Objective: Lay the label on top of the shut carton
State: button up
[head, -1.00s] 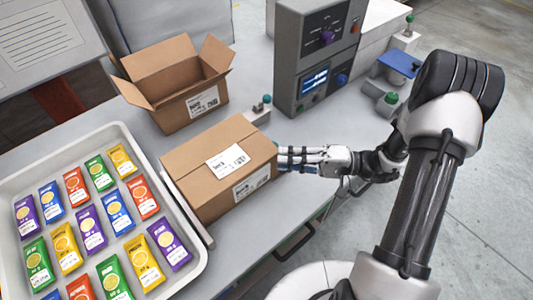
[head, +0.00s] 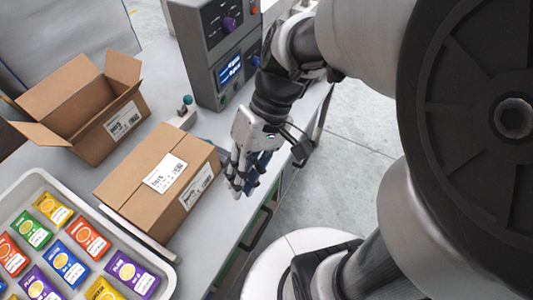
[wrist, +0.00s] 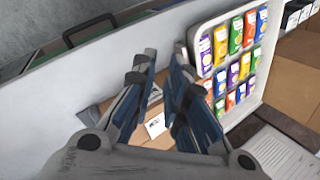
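The shut carton (head: 135,182) is a brown box on the grey table. A white label (head: 165,173) with print and a barcode lies on its top, apparently flat. Another printed white label (head: 196,186) is on the carton's side face. My gripper (head: 236,190) is beside the carton's right end, fingers pointing down; I cannot tell whether they touch it. In the wrist view my gripper (wrist: 162,62) has its fingers apart with nothing held between them. The carton shows partly between and behind the fingers, with a white label (wrist: 155,125) in the gap.
A tray (head: 165,266) of colourful packets stands at the front left. An open carton (head: 88,125) stands behind the shut one. A grey machine (head: 212,50) with knobs and a blue screen is at the back. A small device (head: 184,116) stands behind the shut carton.

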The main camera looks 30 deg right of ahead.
jog(key=s+d+r+m+t+h, duration=0.1)
jog(key=s+d+r+t+h, duration=0.2)
jog(key=d+r+t+h, duration=0.1)
jog(key=shift+d+r+t+h, duration=0.35)
jog(key=shift+r+t+h, duration=0.4)
jog(key=shift+t, duration=0.55)
